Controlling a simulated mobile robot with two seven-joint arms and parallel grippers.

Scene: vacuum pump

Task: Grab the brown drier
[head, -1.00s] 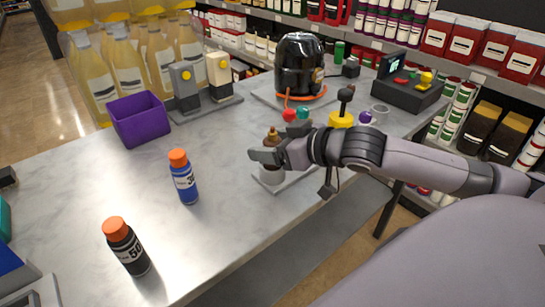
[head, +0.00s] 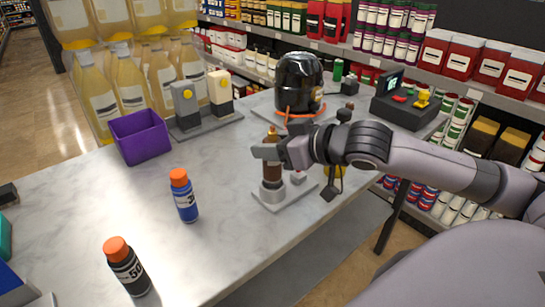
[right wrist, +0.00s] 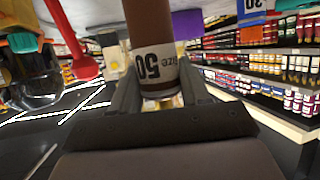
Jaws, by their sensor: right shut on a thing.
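The bottle is upright over a grey base plate (head: 293,197) near the table's front edge. I cannot tell whether its bottom still touches the holder there. My left gripper is not in view.
A blue bottle (head: 185,199) and a black bottle (head: 128,270), both with orange caps, stand to the left. A purple bin (head: 140,137), a two-post device (head: 200,108), a black dome-shaped vessel (head: 299,82) and a control box (head: 407,103) stand farther back. The middle left of the table (head: 100,200) is clear.

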